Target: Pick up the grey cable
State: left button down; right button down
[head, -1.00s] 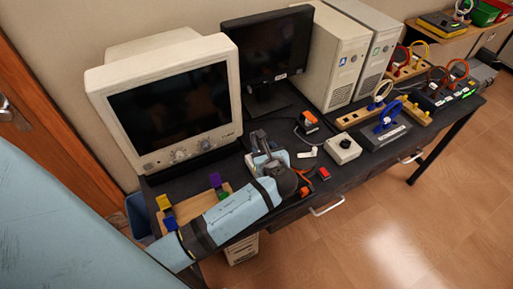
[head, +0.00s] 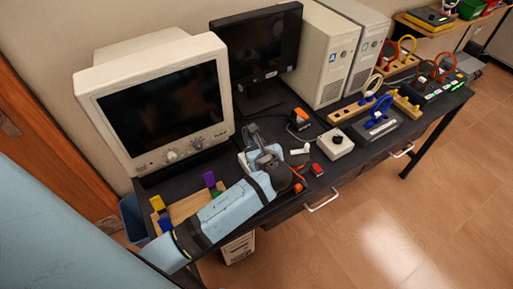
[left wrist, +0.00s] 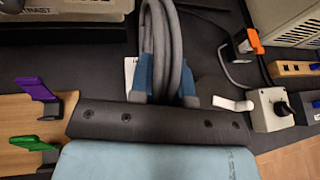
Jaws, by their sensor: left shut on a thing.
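The grey cable (left wrist: 172,40) is a bundle of thick loops, upright in the left wrist view, in front of my left gripper (left wrist: 163,95). In the head view the grey cable (head: 252,132) shows as a small dark grey loop just beyond my left gripper (head: 264,158), over the dark table. My left gripper is shut on the cable. I cannot tell whether the cable is clear of the tabletop. My right gripper is not in view.
An old monitor (head: 160,105) stands behind my left arm. A wooden block with coloured clips (head: 190,207) lies beside the arm. A white box with a black knob (head: 338,143), a red piece (head: 317,169) and an orange-black part (head: 299,117) lie to the right.

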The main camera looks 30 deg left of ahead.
pick_arm(q)
notch_tip(320, 180, up, 19)
jog(key=shift+f+p, duration=0.2)
jog(key=shift+p, duration=0.15)
dwell(0.5)
